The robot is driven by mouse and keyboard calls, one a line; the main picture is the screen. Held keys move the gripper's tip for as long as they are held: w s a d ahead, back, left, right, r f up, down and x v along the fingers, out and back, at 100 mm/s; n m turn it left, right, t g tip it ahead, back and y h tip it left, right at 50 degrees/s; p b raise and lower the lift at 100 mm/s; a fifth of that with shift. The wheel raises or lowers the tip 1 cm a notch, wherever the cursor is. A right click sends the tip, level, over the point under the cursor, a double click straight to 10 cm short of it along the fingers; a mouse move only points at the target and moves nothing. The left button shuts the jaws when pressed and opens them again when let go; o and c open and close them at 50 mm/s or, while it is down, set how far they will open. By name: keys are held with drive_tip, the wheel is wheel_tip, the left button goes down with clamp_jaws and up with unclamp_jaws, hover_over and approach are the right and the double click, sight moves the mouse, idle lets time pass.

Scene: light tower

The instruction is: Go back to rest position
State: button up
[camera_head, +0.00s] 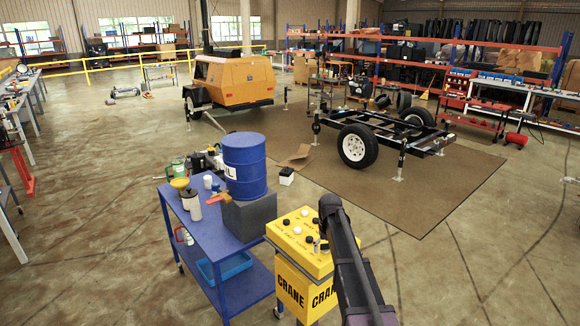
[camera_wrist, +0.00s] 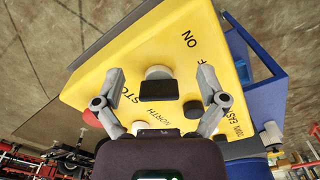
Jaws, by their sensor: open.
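My gripper (camera_wrist: 160,90) is open in the wrist view, its two grey fingers spread above the yellow crane control box (camera_wrist: 150,50). A white and black button (camera_wrist: 158,84) shows between the fingers, with nothing held. A red button (camera_wrist: 91,118) is beside the left finger, and black buttons are near the right finger. I cannot tell whether a finger touches the box. In the head view my dark arm reaches up to the yellow crane box (camera_head: 290,240) at lower centre and hides its right part. The fingers are mostly hidden there.
A blue cart (camera_head: 190,235) stands just left of the crane box, with a blue drum (camera_head: 246,165), bottles and tools on it. An orange generator trailer (camera_head: 233,80) and a black trailer frame (camera_head: 400,128) stand farther back. Open floor (camera_head: 480,250) lies to the right.

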drive_tip(key=s+m, duration=0.1)
drive_tip(key=s, duration=2.6)
drive_tip(key=shift+a, duration=0.2)
